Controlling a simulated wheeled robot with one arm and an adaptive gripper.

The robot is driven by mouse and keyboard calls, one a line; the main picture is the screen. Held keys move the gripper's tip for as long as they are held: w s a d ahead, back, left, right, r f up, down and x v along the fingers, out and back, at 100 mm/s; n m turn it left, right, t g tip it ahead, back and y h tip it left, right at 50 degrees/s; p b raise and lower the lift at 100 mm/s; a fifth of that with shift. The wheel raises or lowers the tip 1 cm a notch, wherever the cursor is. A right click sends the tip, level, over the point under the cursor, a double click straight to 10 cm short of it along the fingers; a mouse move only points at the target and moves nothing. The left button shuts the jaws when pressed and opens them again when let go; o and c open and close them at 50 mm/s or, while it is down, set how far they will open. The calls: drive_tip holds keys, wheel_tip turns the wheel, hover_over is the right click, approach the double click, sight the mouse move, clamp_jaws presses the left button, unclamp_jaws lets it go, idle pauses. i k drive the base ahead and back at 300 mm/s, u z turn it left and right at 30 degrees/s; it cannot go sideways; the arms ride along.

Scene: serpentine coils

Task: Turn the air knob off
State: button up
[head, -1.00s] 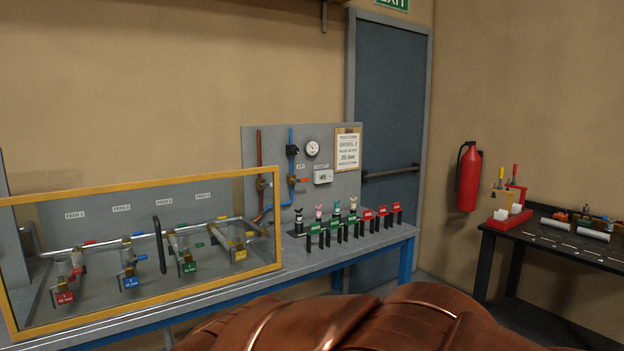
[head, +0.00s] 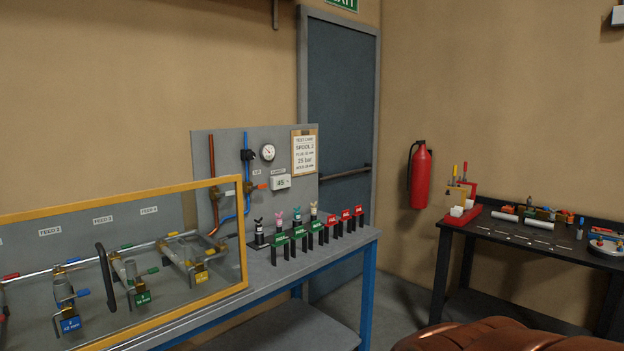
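A grey panel (head: 229,143) stands at the back of the bench and carries a copper pipe and a blue pipe (head: 246,200). A small label sits above an orange lever (head: 260,186) on the blue pipe; its text is too small to read surely. A black fitting (head: 248,155) sits higher on that pipe. I cannot tell for sure which is the air knob. My gripper is not in view.
A yellow-framed clear guard (head: 244,235) covers pipes and valves at left. Tagged stands (head: 298,233) line the bench (head: 340,245). A door (head: 340,110), red extinguisher (head: 420,175) and black table (head: 500,238) are farther right. A copper-coloured ridged shape (head: 500,338) fills the lower right edge.

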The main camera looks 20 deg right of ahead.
sight(251, 155)
drive_tip(key=z, duration=0.05)
drive_tip(key=k, duration=0.5)
drive_tip(key=z, duration=0.8)
drive_tip(key=i, duration=1.85)
drive_tip(key=u, duration=0.5)
